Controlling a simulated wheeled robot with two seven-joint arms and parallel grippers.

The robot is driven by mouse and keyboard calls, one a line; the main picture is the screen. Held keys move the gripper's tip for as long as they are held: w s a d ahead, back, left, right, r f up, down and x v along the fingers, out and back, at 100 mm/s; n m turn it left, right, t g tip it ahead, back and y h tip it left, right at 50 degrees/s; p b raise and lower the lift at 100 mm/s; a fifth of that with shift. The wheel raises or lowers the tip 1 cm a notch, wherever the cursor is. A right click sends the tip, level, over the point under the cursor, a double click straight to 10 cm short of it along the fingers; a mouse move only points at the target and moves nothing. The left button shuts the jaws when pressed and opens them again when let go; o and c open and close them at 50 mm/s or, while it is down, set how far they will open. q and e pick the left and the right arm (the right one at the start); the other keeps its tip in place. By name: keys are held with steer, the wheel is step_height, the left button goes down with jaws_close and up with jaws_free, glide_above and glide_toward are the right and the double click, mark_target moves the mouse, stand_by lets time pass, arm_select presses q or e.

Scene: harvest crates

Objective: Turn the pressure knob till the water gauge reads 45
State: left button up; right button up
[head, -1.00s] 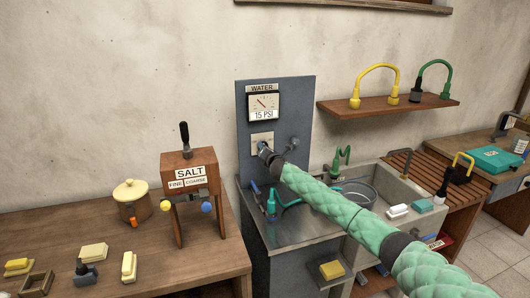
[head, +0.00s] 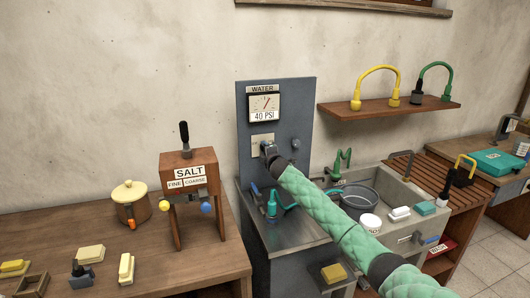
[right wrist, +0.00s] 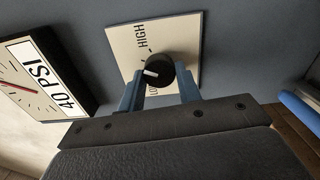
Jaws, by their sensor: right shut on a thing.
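The water gauge (head: 265,106) on the grey panel (head: 300,95) reads 40 PSI, and its face also shows in the right wrist view (right wrist: 40,88). The black pressure knob (right wrist: 155,72) sits on a pale plate (right wrist: 185,40) marked HIGH and LOW. Its white pointer mark shows at the knob's left side. My right gripper (right wrist: 160,92) is shut on the knob, with a blue finger on each side. In the head view my right gripper (head: 268,150) hides the knob. My left gripper is not in view.
A sink (head: 400,222) with a green tap (head: 342,160) and a grey basin (head: 357,200) is right of the panel. A wooden salt dispenser (head: 189,172) stands left on the table. A second knob (head: 295,144) is on the panel. A shelf (head: 390,108) hangs above the sink.

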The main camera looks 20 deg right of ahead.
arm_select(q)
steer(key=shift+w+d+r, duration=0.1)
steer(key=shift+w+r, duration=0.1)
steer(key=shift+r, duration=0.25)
arm_select(e)
steer(key=shift+f+m, duration=0.15)
steer(key=shift+m, duration=0.25)
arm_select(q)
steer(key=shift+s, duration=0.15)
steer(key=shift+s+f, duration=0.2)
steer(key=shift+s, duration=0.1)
arm_select(e)
steer(key=shift+d, duration=0.1)
steer(key=o, duration=1)
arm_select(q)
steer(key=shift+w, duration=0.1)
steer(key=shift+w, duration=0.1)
